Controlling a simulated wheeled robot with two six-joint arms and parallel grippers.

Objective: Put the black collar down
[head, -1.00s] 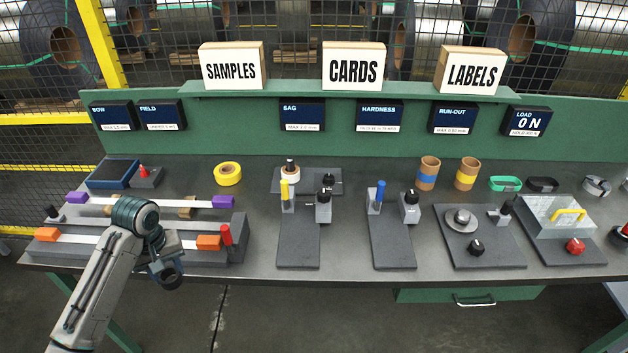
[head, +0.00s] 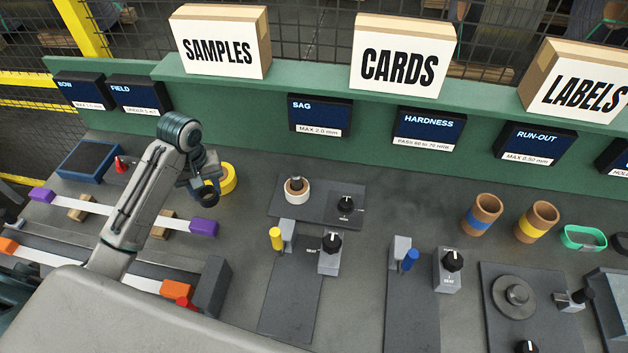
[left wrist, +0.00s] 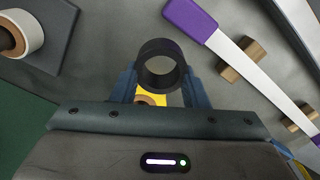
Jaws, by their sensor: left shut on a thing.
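The black collar (left wrist: 161,62) is a short dark ring held between the two blue fingers of my left gripper (left wrist: 160,85) in the left wrist view. In the head view the left gripper (head: 205,188) is at the left of the bench, with the collar (head: 209,198) at its tip. It is in front of a yellow ring (head: 229,178), which is partly hidden behind the gripper. I cannot tell the exact height of the collar above the bench. My right gripper is not in view.
A strip with purple ends (head: 203,227) lies left of the gripper on wooden blocks. A white ring on a dark plate (head: 297,190) stands to the right. A blue-framed tray (head: 89,160) and a red cone (head: 121,165) are at the back left. Bare bench (head: 240,230) lies between.

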